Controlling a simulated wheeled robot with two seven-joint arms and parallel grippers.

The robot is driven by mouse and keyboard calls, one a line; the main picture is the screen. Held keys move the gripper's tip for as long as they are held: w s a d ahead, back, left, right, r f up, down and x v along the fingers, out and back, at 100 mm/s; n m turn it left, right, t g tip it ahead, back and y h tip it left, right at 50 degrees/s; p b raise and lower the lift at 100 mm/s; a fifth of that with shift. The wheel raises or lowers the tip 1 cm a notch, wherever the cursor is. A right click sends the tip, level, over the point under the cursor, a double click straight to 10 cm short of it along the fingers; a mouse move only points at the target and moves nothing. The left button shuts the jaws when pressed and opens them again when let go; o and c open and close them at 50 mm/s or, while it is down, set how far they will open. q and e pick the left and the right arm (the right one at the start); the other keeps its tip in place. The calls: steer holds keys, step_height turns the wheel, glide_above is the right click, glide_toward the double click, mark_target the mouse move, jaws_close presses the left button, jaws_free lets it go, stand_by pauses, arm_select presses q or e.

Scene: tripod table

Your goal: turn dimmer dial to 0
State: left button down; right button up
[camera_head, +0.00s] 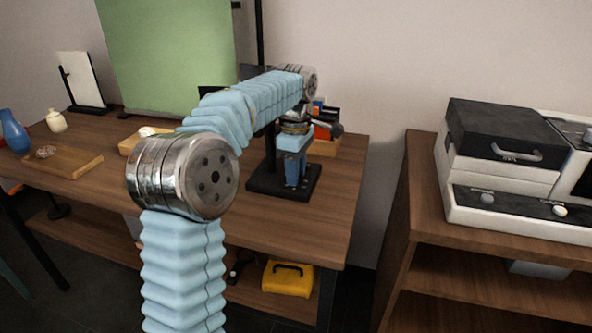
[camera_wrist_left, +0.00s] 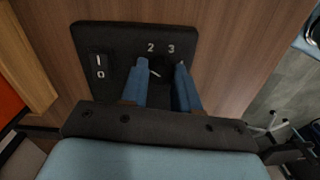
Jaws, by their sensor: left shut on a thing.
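The dimmer panel is a black plate (camera_wrist_left: 122,36) on the wooden table, with printed numbers 2 and 3 showing in the left wrist view. The dark dial (camera_wrist_left: 160,71), with a white mark, lies between the blue fingers of my left gripper (camera_wrist_left: 161,67). My left gripper is shut on the dial, one finger on each side. In the head view, my left gripper (camera_head: 292,177) points down over the black plate (camera_head: 262,181) near the table's right end. My right gripper is not in view.
A rocker switch (camera_wrist_left: 100,66) marked I and 0 sits left of the dial. An orange-and-wood box (camera_head: 325,146) stands behind the plate. A wooden tray (camera_head: 80,164), blue vase (camera_head: 14,130) and green panel (camera_head: 165,55) are left. A separate cabinet (camera_head: 424,180) holds an appliance (camera_head: 505,150).

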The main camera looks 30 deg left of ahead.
arm_select(q)
steer(key=n, duration=0.4)
steer(key=shift+n, duration=0.3)
steer(key=n, duration=0.3)
steer(key=shift+n, duration=0.3)
steer(key=n, duration=0.3)
steer(key=shift+n, duration=2.2)
steer(key=c, duration=0.8)
jaws_free()
